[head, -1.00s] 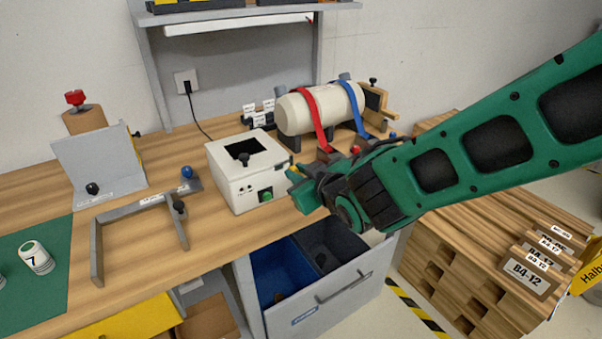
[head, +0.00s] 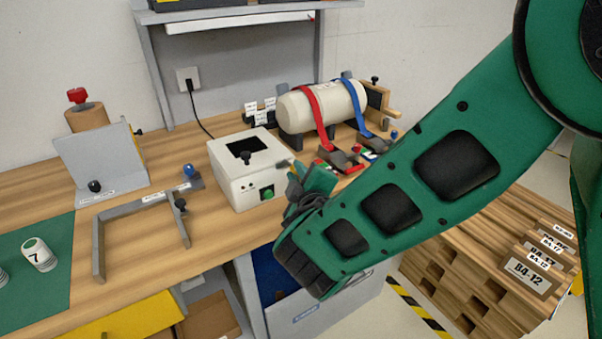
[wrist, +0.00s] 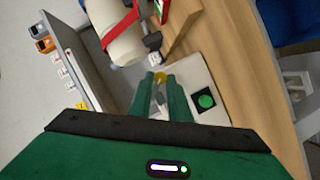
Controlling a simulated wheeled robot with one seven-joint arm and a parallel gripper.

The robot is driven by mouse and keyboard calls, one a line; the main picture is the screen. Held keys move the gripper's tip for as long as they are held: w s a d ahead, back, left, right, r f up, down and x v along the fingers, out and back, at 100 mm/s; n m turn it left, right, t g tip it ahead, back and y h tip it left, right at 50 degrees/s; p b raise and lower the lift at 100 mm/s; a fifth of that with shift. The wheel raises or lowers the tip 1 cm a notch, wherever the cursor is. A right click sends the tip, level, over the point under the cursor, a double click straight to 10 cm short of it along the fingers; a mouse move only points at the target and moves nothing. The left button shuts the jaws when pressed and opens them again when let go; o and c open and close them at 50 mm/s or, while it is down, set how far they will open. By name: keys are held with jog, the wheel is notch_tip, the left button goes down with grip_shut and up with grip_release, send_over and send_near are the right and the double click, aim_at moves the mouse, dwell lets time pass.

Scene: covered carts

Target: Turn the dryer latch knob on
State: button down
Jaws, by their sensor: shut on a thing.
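The dryer appears to be the white box (head: 232,190) on the wooden bench. It has a dark square opening on top, a black knob (head: 245,157) there and a green button (head: 267,192) on its front. In the wrist view the box (wrist: 192,76) lies beyond my fingers, with the green button (wrist: 205,101) to their right. My gripper (wrist: 160,78) is shut on a small yellow piece (wrist: 160,76) at the box's edge, apparently the latch knob. The fingers hide most of it. In the head view my gripper (head: 292,168) is at the box's right side, its tips partly hidden.
A cream cylinder (head: 296,113) with red and blue straps lies behind the box on the right. A grey bracket frame (head: 135,206) stands to the left.

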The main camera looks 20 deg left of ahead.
jog(key=shift+a+n+t, duration=0.1)
jog(key=shift+n+t, duration=0.4)
jog(key=shift+n, duration=0.4)
jog(key=c, duration=1.7)
grip_release()
jog(key=shift+o, duration=0.2)
jog(key=shift+f, duration=0.1)
jog(key=v, duration=1)
jog(key=shift+s, duration=0.3)
